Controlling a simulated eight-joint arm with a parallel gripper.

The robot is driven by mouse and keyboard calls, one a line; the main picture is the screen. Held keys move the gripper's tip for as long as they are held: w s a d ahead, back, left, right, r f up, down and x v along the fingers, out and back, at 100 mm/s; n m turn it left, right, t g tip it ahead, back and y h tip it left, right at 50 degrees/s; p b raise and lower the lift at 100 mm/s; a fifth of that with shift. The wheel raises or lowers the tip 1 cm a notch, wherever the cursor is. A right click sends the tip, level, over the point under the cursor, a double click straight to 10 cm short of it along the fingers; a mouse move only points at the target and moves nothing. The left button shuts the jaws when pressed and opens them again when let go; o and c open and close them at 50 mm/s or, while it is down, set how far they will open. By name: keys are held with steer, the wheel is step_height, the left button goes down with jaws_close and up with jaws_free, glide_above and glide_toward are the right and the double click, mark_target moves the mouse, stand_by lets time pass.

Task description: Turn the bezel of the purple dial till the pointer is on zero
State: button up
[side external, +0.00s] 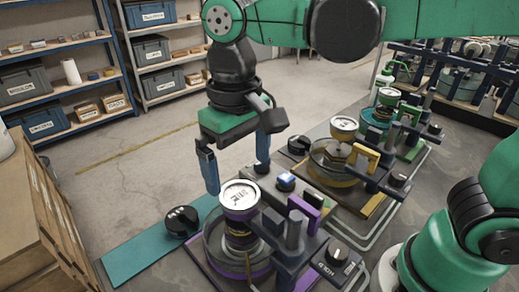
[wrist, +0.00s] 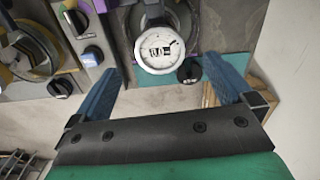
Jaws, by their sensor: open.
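The purple dial (side external: 240,200) has a round white face with dark markings and a purple band below it. It stands upright on its lever frame, near the front of the side external view. In the wrist view its face (wrist: 159,48) is at top centre, inside a pale bezel; the pointer is too small to read. My gripper (side external: 237,175) has two blue fingers, spread wide and empty. It hangs just above and behind the dial in the side external view. In the wrist view the fingers (wrist: 162,70) flank the dial, apart from it.
A black knob (side external: 181,221) sits on a teal strip (side external: 140,252) left of the dial. Posts and a purple block (side external: 303,212) stand close on its right. Yellow (side external: 344,124) and green (side external: 389,96) dial frames stand behind. A wooden crate (side external: 40,215) is far left.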

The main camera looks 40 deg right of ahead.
mark_target(242, 195)
steer(key=shift+f, duration=2.4)
steer(key=c, duration=1.2)
steer(key=shift+d+n, duration=0.1)
steer(key=shift+n, duration=1.1)
steer(key=o, duration=1.2)
steer(key=shift+r, duration=0.15)
